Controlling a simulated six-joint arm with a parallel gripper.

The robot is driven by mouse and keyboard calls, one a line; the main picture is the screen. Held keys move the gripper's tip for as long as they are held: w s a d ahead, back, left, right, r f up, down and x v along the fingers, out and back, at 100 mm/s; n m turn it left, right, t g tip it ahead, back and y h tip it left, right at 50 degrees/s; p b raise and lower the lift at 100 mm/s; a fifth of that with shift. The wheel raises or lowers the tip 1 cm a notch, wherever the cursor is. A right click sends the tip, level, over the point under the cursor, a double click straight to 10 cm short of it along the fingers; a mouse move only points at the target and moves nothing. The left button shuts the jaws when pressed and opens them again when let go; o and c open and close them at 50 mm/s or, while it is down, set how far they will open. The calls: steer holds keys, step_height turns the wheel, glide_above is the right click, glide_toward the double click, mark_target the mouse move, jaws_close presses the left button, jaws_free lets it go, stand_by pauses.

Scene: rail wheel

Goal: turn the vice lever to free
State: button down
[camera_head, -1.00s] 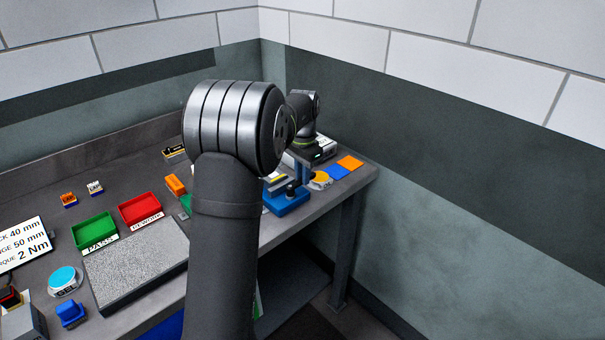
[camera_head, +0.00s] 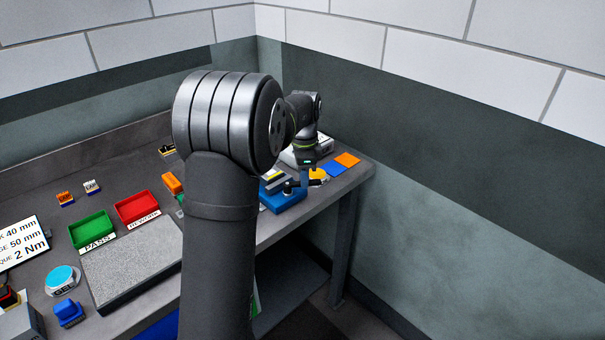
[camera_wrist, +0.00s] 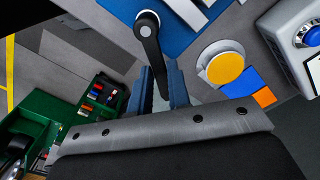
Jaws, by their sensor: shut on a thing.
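The blue vice (camera_head: 284,201) stands near the right end of the bench, partly hidden by my arm in the head view. Its blue base (camera_wrist: 117,9) shows at the top of the wrist view. The black vice lever (camera_wrist: 153,45) runs from a round pivot with a grey cap down between my fingers. My gripper (camera_wrist: 161,88) is shut on the lever's free end, with a blue finger on each side. The lever's tip is partly hidden between the fingers.
A yellow disc on a white holder (camera_wrist: 225,66), a blue square (camera_wrist: 240,80) and an orange square (camera_wrist: 264,97) lie right of the lever. A grey device with a blue knob (camera_wrist: 311,36) stands farther right. Green and red trays (camera_head: 138,207) sit left on the bench.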

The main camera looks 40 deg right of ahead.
steer(key=m, duration=0.2)
steer(key=s+a+m, duration=0.1)
steer(key=m, duration=0.2)
steer(key=shift+s+a+m, duration=0.25)
steer(key=shift+a+m, duration=0.05)
steer(key=m, duration=0.1)
steer(key=a+m, duration=0.1)
steer(key=m, duration=0.1)
steer(key=shift+s+a, duration=0.1)
steer(key=shift+s, duration=0.15)
steer(key=shift+a+m, duration=0.45)
steer(key=shift+m, duration=0.75)
steer(key=c, duration=1.3)
jaws_free()
steer(key=shift+a, duration=0.1)
steer(key=shift+c, duration=0.2)
steer(key=shift+r, duration=0.1)
step_height(320, 180, up, 17)
steer(key=shift+r, duration=0.15)
